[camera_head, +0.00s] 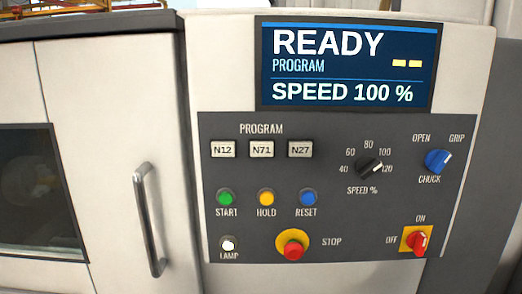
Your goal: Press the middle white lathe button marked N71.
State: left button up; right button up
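The white N71 button (261,149) is the middle one in the row under the word PROGRAM on the lathe's dark control panel (330,222). The white N12 button (222,149) is to its left and the white N27 button (300,149) to its right. Nothing covers the three buttons. The display (348,66) above reads READY, PROGRAM with two yellow dashes, and SPEED 100 %. Neither of my grippers shows in the head view.
Below are green START (225,197), yellow HOLD (266,197) and blue RESET (308,197) buttons, and a red STOP knob (292,246). A speed dial (369,168), blue chuck knob (437,161) and red switch (418,242) are right. A door handle (150,220) sticks out left.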

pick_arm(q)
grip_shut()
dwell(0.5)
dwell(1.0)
